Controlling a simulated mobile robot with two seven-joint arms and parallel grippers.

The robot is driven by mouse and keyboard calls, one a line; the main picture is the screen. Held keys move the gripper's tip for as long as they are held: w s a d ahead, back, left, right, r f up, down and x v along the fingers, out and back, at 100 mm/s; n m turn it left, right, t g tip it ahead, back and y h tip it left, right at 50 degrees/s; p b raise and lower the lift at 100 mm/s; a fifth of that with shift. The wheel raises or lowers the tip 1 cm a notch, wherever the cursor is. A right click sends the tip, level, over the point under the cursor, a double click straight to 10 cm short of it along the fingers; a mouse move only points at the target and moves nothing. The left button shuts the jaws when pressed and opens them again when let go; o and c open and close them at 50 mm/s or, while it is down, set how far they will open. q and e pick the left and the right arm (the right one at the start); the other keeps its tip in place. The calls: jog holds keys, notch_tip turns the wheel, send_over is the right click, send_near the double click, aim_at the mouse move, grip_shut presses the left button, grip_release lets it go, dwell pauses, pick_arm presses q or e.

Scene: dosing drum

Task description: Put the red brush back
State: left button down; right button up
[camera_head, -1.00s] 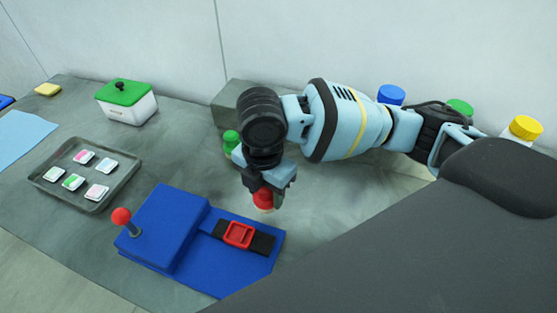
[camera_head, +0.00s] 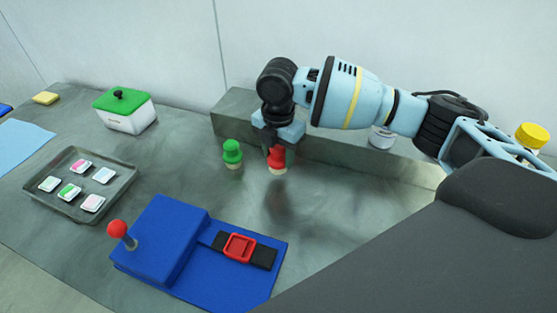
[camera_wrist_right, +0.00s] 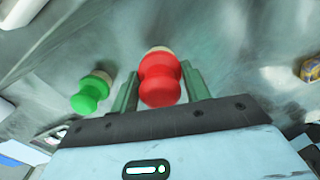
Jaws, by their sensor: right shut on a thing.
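The red brush (camera_head: 277,158), with a pale bristle end pointing down, is held in my right gripper (camera_head: 278,146). It also shows between the two fingers in the right wrist view (camera_wrist_right: 160,80). The brush is roughly upright over the grey table, near the front of the raised ledge; I cannot tell whether its bristles touch the table. A green brush (camera_head: 232,152) of the same shape stands upright just to its left, apart from it, and shows in the right wrist view too (camera_wrist_right: 90,92). My left gripper is not in view.
A grey ledge (camera_head: 335,150) runs behind the brushes; a white jar (camera_head: 381,138) and a yellow-lidded jar (camera_head: 531,136) are partly hidden by my arm. A blue fixture (camera_head: 225,285) with a red-knobbed lever, a tray (camera_head: 120,192) and a green-lidded box (camera_head: 131,120) lie left.

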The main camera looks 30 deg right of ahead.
aim_at(279, 161)
jog(key=shift+w+d, duration=0.2)
jog(key=shift+w, duration=0.1)
jog(key=shift+f, duration=1.8)
jog(key=shift+f, duration=0.2)
jog(key=o, duration=0.9)
jog(key=shift+o, duration=0.2)
jog(key=shift+r, duration=0.15)
notch_tip(279, 161, up, 12)
jog(key=shift+r+p, duration=0.1)
jog(key=shift+p, duration=0.2)
